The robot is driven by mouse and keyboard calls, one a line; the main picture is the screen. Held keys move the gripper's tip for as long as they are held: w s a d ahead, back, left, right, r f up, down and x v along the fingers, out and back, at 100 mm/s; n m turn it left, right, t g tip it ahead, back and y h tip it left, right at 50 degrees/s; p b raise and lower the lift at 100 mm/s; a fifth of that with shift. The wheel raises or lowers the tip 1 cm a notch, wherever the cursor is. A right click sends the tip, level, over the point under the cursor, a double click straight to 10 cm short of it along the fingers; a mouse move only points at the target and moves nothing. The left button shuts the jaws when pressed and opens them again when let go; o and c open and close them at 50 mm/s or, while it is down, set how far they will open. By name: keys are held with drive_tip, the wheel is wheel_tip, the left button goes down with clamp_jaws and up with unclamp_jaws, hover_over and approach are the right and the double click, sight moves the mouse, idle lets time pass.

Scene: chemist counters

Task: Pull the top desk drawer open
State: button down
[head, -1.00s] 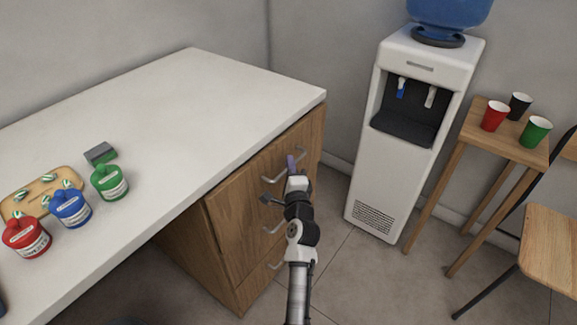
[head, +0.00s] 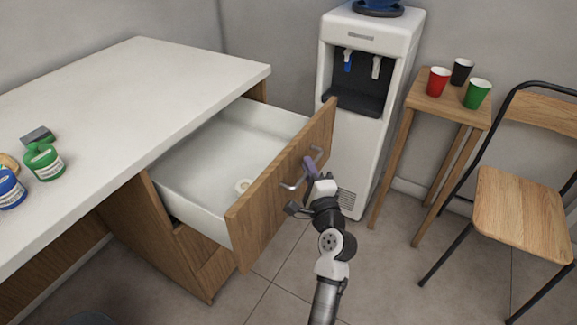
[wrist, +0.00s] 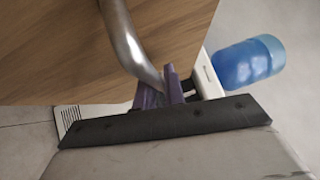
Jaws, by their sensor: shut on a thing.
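The top desk drawer (head: 283,185) stands well out from the desk (head: 150,85), with its white inside showing. The drawer's wooden front carries a curved metal handle (head: 293,184). My gripper (head: 310,166) is at this handle, in front of the drawer face. In the wrist view the purple fingers of my gripper (wrist: 160,92) are shut on the lower end of the metal handle (wrist: 122,38), against the wooden front (wrist: 60,50).
A white water cooler (head: 368,90) stands behind the drawer. A small wooden table (head: 440,105) with red, black and green cups and a chair (head: 520,215) are to the right. Green (head: 43,163) and blue jars stand on the desktop. Bare floor lies in front of the drawer.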

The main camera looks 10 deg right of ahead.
drive_tip(key=shift+s+d+b, duration=0.25)
drive_tip(key=shift+s+d, duration=0.5)
drive_tip(key=shift+d, duration=0.3)
drive_tip(key=shift+s+d+b, duration=0.2)
drive_tip(key=shift+s+d, duration=0.5)
drive_tip(key=shift+d, duration=0.3)
drive_tip(key=c, duration=1.5)
unclamp_jaws()
